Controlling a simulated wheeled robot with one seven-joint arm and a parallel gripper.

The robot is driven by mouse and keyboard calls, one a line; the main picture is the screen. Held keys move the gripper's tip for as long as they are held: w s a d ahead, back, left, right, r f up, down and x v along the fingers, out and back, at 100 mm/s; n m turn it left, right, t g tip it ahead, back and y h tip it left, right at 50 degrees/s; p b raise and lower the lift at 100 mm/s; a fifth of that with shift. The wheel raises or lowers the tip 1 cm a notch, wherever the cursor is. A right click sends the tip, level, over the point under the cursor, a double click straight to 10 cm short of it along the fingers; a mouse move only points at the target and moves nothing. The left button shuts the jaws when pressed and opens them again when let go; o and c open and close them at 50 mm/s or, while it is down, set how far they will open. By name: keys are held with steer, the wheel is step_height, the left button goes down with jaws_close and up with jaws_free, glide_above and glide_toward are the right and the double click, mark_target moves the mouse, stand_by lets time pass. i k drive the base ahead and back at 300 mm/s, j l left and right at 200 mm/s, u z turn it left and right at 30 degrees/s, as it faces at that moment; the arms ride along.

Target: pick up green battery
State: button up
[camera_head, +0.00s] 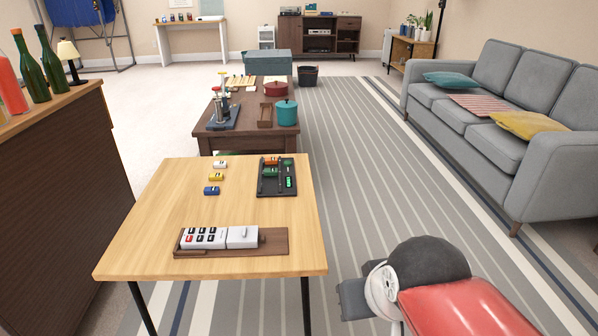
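A green battery (270,172) appears to lie in the left part of a black charger tray (263,189) at the back right of the light wooden table (150,230). An orange battery (271,161) lies just behind it in the same tray. My gripper (350,298) shows only in part at the lower right, off the table's right edge and well apart from the green battery. My red and dark grey arm hides much of it, and its fingers cannot be made out.
White (220,165), yellow (216,177) and blue (212,190) batteries lie left of the charger. A darker coffee table (240,140) stands behind. Striped rug lies clear between table and grey sofa (485,140).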

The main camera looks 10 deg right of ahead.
mark_target(267, 172)
steer(key=i+l+u, duration=0.25)
steer(key=l, duration=0.55)
steer(key=l+u, duration=0.25)
steer(key=l, duration=0.55)
steer(key=i+l+u, duration=0.45)
steer(key=i+l, duration=0.25)
steer(key=l, duration=0.15)
steer(key=i+j+u, duration=0.15)
steer(key=i, duration=0.5)
